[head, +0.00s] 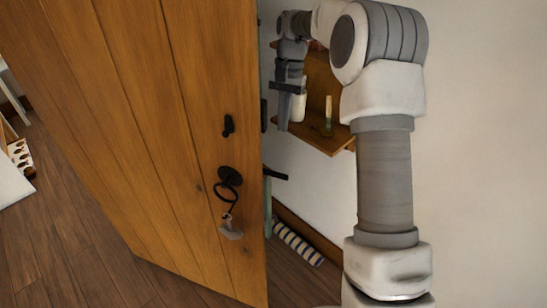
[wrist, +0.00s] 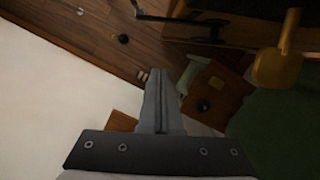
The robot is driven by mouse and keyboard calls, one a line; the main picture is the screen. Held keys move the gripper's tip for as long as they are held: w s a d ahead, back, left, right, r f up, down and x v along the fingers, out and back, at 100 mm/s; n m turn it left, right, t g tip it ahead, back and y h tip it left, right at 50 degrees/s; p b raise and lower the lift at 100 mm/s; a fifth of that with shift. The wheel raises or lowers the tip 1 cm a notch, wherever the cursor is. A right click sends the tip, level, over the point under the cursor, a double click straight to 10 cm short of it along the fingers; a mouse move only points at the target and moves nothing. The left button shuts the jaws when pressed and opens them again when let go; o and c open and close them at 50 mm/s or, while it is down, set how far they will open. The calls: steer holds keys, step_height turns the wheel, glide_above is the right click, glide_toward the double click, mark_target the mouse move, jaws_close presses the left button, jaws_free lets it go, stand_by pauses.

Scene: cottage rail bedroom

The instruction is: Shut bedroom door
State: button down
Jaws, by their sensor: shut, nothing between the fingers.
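The bedroom door (head: 150,120) is a tall plank door that stands open at an angle, filling the left and middle of the head view. Its near face carries a black ring handle (head: 228,185) with a grey tag (head: 230,228) hanging from it, and a small black latch (head: 228,125) above. A black lever (head: 275,174) sticks out past the door's right edge. My gripper (head: 283,126) points down to the right of that edge, apparently apart from the door. Its fingers (wrist: 160,85) are together and empty in the wrist view. I cannot identify the door in the wrist view.
A wooden wall shelf (head: 318,85) with a bottle (head: 328,115) is close behind my gripper. A striped roll (head: 298,243) lies on the floor by the wall (head: 480,130). The wrist view shows a brown box (wrist: 215,95).

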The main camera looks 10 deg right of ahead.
steer(key=s+a+f+p, duration=0.1)
steer(key=s+a+f, duration=0.2)
steer(key=f, duration=0.6)
steer(key=shift+s+a, duration=0.15)
steer(key=shift+s, duration=1.1)
steer(key=shift+s, duration=0.1)
